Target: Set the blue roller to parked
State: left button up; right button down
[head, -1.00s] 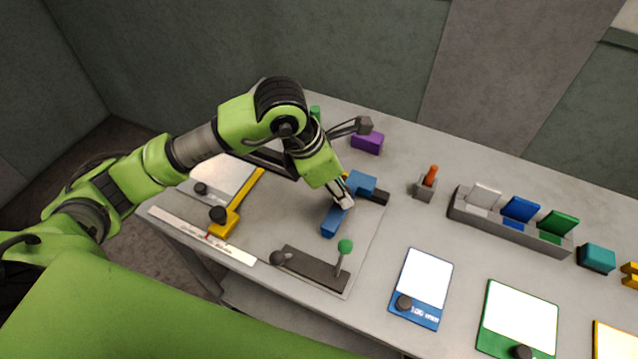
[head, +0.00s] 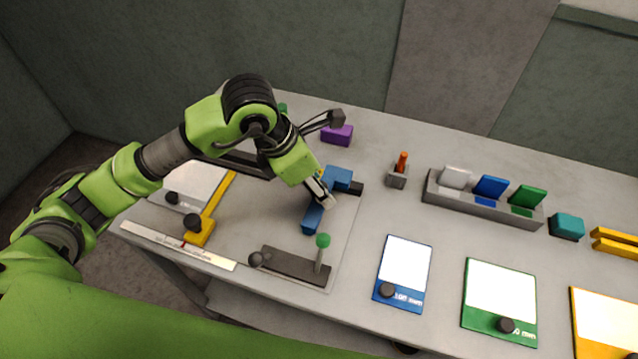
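The blue roller (head: 312,219) is on the grey base plate, left of the middle of the table. It is a long blue piece, and a larger blue block (head: 338,178) stands at its far end beside a black piece (head: 356,189). My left gripper (head: 325,199) points down at the blue piece, with its fingertips at or against it. The arm and finger angle hide whether the fingers are closed on it. My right gripper is not in view.
A yellow arm with a black knob (head: 208,212) lies left on the plate. A green-knobbed lever (head: 322,243) stands in front. An orange-handled holder (head: 400,168), a grey rack (head: 480,205) and blue (head: 415,262) and green (head: 510,285) framed plates lie to the right.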

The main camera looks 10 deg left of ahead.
pick_arm(q)
jog(key=v, duration=1.1)
jog(key=shift+r, duration=0.3)
